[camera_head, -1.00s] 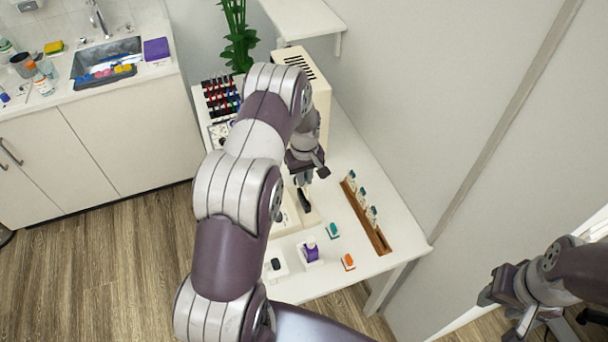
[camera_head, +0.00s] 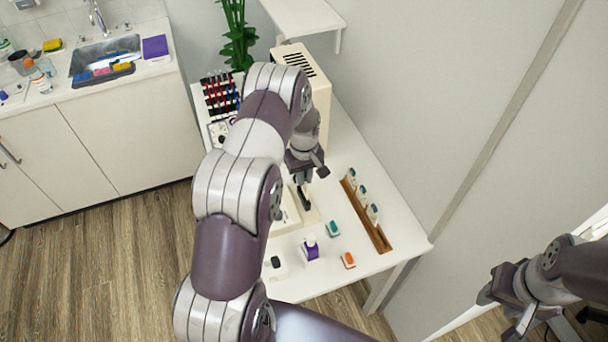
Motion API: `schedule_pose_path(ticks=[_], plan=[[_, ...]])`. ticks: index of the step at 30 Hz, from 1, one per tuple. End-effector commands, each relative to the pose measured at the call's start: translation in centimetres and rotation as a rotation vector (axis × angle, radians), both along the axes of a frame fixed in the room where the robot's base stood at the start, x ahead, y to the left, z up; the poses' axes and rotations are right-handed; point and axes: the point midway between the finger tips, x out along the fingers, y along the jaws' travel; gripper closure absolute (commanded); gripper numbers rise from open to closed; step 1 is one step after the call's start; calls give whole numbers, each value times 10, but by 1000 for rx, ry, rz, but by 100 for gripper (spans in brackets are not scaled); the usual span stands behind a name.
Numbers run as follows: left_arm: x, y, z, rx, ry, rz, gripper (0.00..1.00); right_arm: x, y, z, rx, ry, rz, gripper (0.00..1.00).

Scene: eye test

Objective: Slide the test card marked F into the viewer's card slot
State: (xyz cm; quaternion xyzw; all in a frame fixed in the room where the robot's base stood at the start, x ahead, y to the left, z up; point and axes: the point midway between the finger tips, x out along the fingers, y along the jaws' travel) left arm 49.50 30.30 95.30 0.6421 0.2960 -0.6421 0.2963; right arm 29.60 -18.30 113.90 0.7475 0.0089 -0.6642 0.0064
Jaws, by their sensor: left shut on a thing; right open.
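My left gripper (camera_head: 305,183) reaches down over the white table, in front of the cream vented housing (camera_head: 315,95), which looks like the viewer. It is shut on a small dark thing (camera_head: 305,201), low over the pale base (camera_head: 288,214). I cannot read any letter on it or tell whether it touches the base. The card slot cannot be made out; my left arm hides part of the viewer. Several white cards with teal tops stand in a wooden rack (camera_head: 376,238) to the right; their marks are too small to read. My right gripper (camera_head: 522,330) is open and empty at the lower right, away from the table.
On the table (camera_head: 337,278) are a purple-and-white bottle (camera_head: 310,249), a teal item (camera_head: 333,229), an orange item (camera_head: 348,260) and a white block with a black top (camera_head: 275,264). A rack of coloured items (camera_head: 220,92) stands behind my arm. A wall is at the right.

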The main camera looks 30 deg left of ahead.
Motion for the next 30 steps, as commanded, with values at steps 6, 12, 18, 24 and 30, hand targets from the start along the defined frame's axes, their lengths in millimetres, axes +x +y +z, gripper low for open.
schedule_pose_path(ticks=[6, 12, 18, 24, 30], plan=[[0, 0, -8, 0, 0, 0, 100, 0, 0, -6, 0, 0, 0, 57], [0, 0, -14, 0, 0, 0, 100, 0, 0, -11, 0, 0, 0, 57], [0, 0, -20, 0, 0, 0, 100, 0, 0, -15, 0, 0, 0, 57], [0, 0, -26, 0, 0, 0, 100, 0, 0, -20, 0, 0, 0, 57], [0, 0, -32, 1, -1, 0, 100, 0, 0, -24, 0, 0, 0, 57]])
